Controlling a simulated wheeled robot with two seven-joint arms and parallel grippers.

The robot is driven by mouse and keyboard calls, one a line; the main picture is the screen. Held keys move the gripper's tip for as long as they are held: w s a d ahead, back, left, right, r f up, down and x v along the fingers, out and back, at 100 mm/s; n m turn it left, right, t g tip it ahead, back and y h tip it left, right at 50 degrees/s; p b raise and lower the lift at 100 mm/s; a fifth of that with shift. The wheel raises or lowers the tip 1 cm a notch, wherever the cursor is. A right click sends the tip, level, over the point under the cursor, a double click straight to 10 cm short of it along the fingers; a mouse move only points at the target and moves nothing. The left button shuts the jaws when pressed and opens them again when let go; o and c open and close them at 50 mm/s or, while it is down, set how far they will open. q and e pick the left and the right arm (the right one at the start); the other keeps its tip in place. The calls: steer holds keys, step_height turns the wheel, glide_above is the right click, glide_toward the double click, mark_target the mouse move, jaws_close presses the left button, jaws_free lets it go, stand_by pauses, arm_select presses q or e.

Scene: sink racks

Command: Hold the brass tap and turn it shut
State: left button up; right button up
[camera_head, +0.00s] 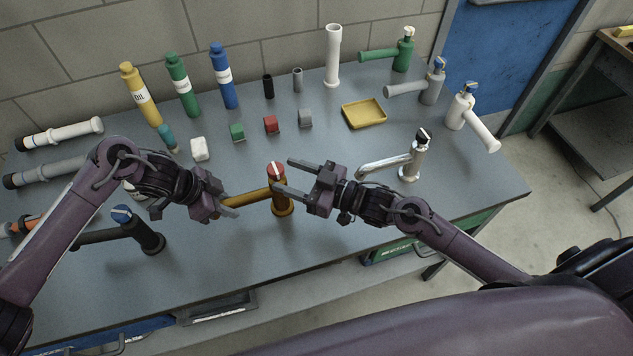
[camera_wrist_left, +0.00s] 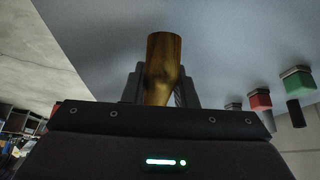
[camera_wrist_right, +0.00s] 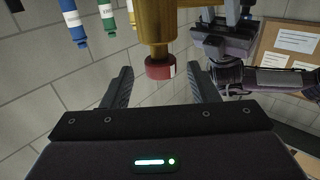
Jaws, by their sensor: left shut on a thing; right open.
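The brass tap (camera_head: 283,204) stands upright near the front middle of the table, with a red knob (camera_head: 277,169) marked by a white line on top. Its spout (camera_head: 245,198) points left. My left gripper (camera_head: 231,203) is shut on the spout; the brass also shows between its fingers in the left wrist view (camera_wrist_left: 163,65). My right gripper (camera_head: 283,175) is open at the knob. In the right wrist view the red knob (camera_wrist_right: 160,68) lies between the spread fingers, with a gap on both sides.
A dark tap with a blue knob (camera_head: 122,214) stands left, and a chrome tap (camera_head: 413,163) stands right, near my right arm. Coloured blocks, a yellow tray (camera_head: 363,114), bottles and other taps fill the back. The table is clear between the brass tap and the blocks.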

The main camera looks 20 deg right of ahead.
steer(key=v, duration=0.8)
arm_select(q)
steer(key=o, duration=1)
steer(key=v, duration=1.2)
steer(key=shift+d, duration=0.1)
